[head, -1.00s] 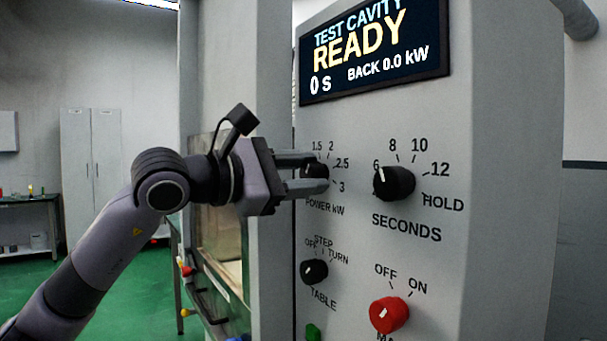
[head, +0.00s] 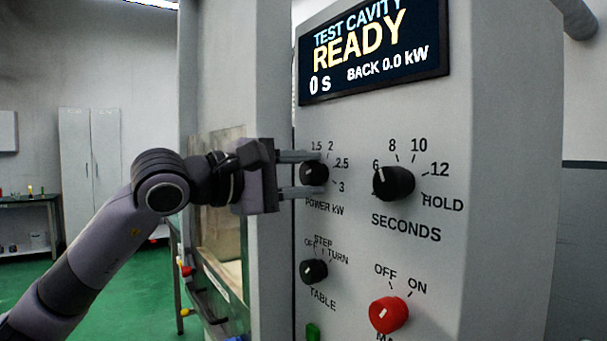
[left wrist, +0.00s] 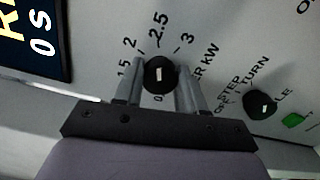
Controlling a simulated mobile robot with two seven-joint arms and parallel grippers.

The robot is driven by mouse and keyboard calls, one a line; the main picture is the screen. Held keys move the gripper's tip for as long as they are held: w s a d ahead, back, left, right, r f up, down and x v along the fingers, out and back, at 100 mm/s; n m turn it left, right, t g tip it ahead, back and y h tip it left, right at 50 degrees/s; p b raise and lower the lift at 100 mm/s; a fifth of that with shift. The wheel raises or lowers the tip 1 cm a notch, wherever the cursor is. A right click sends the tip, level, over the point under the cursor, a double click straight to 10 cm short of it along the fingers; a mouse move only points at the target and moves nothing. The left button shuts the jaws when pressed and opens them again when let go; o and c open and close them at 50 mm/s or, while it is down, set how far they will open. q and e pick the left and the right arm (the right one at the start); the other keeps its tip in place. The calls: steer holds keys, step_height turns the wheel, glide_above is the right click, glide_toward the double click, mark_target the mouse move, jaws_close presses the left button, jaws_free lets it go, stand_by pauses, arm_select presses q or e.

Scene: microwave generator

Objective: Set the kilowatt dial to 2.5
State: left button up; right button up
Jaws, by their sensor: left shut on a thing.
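The kilowatt dial (head: 314,172) is a black knob with a white mark, above the label POWER KW, with 1.5, 2, 2.5 and 3 around it. My left gripper (head: 321,173) is shut on this dial, one finger above it and one below in the head view. In the left wrist view, my left gripper's fingers (left wrist: 158,78) stand on either side of the dial (left wrist: 159,75). Its white mark lies roughly in line with 2.5 there, but I cannot tell which end points. My right gripper is not in view.
The seconds dial (head: 394,183) sits to the right, its mark near 6. The table dial (head: 314,271) and red main knob (head: 389,314) are below. The display (head: 373,50) reads READY, 0 S, BACK 0.0 kW. A green button (head: 313,332) is at the bottom.

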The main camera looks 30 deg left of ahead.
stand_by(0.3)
arm_select(q)
steer(key=o, duration=1.1)
steer(key=shift+b+v, duration=1.35)
steer(key=shift+v, duration=2.3)
steer(key=shift+s, duration=0.1)
